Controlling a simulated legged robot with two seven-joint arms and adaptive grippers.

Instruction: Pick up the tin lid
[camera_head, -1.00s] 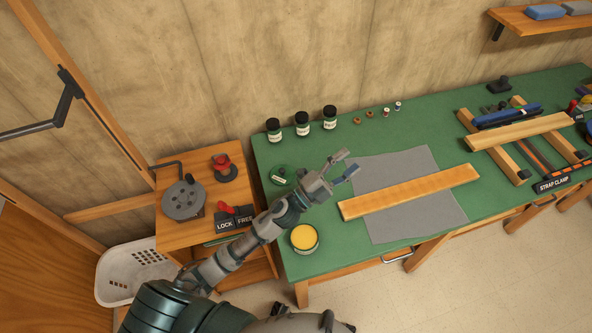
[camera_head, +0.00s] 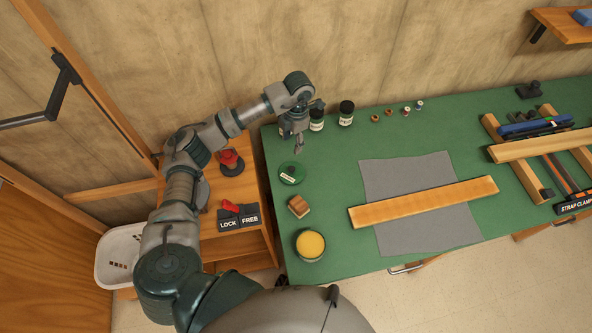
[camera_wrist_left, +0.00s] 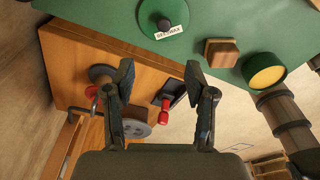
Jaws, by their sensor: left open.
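The tin lid (camera_head: 291,174) is a round dark green disc with a small knob and a white label, lying on the green bench top near its left end. It also shows at the top of the left wrist view (camera_wrist_left: 153,14). My left gripper (camera_head: 299,147) points down just behind the lid, above the bench. In the left wrist view its two fingers (camera_wrist_left: 160,76) are apart with nothing between them, and the lid lies beyond their tips. The open tin of yellow wax (camera_head: 310,245) stands at the bench's front left. My right gripper is not in view.
A wooden block (camera_head: 299,207) sits between lid and tin. Dark jars (camera_head: 346,113) stand behind, close to my left gripper. A grey mat (camera_head: 420,235) carries a plank (camera_head: 424,202) to the right. A side cabinet with a red-handled lock switch (camera_head: 238,217) stands left.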

